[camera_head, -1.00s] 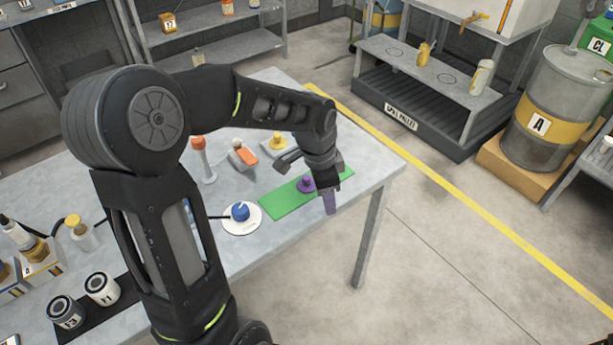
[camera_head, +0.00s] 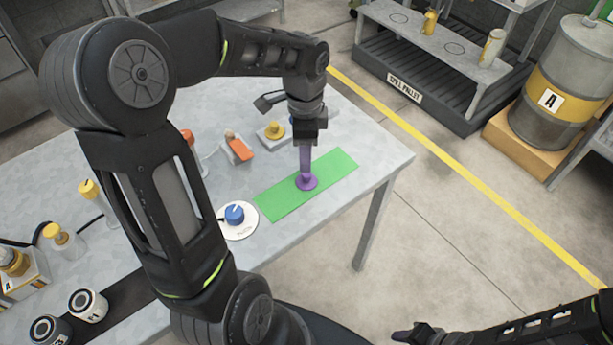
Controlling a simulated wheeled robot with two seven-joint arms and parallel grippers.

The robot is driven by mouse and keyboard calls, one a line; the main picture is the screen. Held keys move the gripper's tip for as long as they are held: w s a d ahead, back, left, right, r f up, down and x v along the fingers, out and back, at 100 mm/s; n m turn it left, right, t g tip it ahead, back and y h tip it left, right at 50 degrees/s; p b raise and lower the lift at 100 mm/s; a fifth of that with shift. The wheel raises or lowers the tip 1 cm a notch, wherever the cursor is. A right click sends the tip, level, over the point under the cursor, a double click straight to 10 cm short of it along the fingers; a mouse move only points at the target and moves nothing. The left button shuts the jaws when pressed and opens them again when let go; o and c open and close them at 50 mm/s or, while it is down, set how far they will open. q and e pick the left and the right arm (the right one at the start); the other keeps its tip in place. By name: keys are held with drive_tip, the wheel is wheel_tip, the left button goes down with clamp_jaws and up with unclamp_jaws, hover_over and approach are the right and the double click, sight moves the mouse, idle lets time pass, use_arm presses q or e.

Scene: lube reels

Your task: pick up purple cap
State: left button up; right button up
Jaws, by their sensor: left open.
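The purple cap (camera_head: 307,184) is on the green mat (camera_head: 335,170) near the table's right end. Its round base shows, and its upper part is partly hidden by my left gripper. My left gripper (camera_head: 305,165) points down right over the cap, open, with its purplish finger lined up with the cap. From this angle I cannot tell whether the fingers touch it. My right gripper (camera_head: 418,335) shows only in part at the bottom edge, away from the table, and its opening is unclear.
A blue knob on a white disc (camera_head: 235,215) stands left of the mat. An orange-topped item (camera_head: 240,148) and a yellow knob (camera_head: 274,131) are behind. Bottles and jars stand at the left. The table's right edge is close to the mat.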

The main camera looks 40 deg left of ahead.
sight(307, 178)
use_arm(q)
drive_tip(key=shift+f, duration=0.75)
drive_tip(key=shift+d+f+p, duration=0.2)
drive_tip(key=shift+f+p, duration=0.35)
drive_tip(key=shift+f, duration=2.1)
clamp_jaws()
